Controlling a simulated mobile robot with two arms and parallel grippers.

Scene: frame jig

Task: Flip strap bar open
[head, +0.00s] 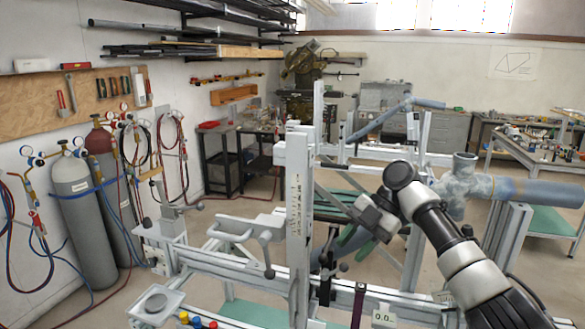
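The jig is a pale grey metal frame (235,268) with a tall upright post (299,225) in the middle of the head view. A grey clamp arm with a lever handle (250,229) sits on the rail left of the post. A dark clamp piece (326,265) stands just right of the post. I cannot tell which part is the strap bar. My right gripper (355,241) comes in from the lower right, above the jig and right of the post. Its green fingers look apart, with nothing seen between them. My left gripper is out of view.
A blue-grey tube assembly (505,189) lies on the jig to the right of my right arm. A small tray (157,306) and coloured knobs (196,322) are at the front left. Gas cylinders (78,215) stand by the left wall. A workbench (535,158) stands at the right.

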